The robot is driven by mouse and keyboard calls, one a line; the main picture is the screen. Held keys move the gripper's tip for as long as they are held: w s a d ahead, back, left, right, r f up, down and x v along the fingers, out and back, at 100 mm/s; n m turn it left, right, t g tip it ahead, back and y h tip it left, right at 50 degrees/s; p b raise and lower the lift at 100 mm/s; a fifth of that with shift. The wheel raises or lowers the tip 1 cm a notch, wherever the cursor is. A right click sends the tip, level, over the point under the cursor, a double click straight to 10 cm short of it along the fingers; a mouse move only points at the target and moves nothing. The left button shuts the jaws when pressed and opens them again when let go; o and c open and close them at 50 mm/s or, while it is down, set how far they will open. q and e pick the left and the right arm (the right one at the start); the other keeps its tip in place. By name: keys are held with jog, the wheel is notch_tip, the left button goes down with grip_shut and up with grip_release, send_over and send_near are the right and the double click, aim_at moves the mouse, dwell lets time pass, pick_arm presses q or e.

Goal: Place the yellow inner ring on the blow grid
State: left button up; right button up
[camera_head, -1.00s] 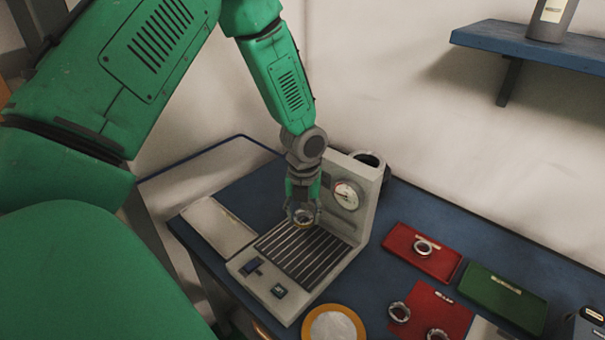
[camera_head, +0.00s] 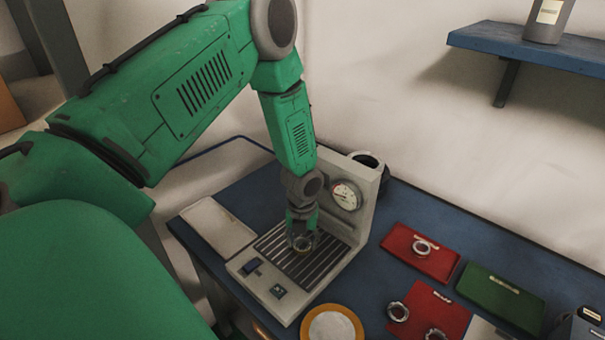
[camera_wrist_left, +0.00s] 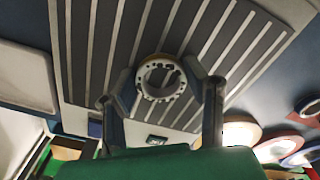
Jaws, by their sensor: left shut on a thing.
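My left gripper (camera_head: 302,242) points down over the blow grid (camera_head: 308,270), a panel of dark and light slats on a grey machine. It is shut on the yellow inner ring (camera_head: 303,249), which is partly hidden by the fingers. In the left wrist view the ring (camera_wrist_left: 160,94) sits between the two fingertips of the gripper (camera_wrist_left: 163,82), its metal face with small dark holes towards me and a yellowish edge at its top. The slats (camera_wrist_left: 108,45) lie behind it. I cannot tell whether the ring touches them. My right gripper is not in view.
A pressure gauge (camera_head: 345,195) is on the machine's upright back, close right of my gripper. A pale tray (camera_head: 215,228) is left of the machine. Red trays (camera_head: 432,262) with metal rings, a green tray (camera_head: 500,293) and a yellow-rimmed disc (camera_head: 309,324) lie nearby.

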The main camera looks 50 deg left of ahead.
aim_at(302, 246)
pick_arm(q)
jog(key=shift+f, duration=0.2)
jog(key=o, duration=1.2)
jog(key=shift+a, duration=0.15)
jog(key=shift+a+r, duration=0.1)
jog(key=shift+r, duration=0.35)
notch_tip(302, 246, up, 12)
jog(key=shift+f, duration=0.25)
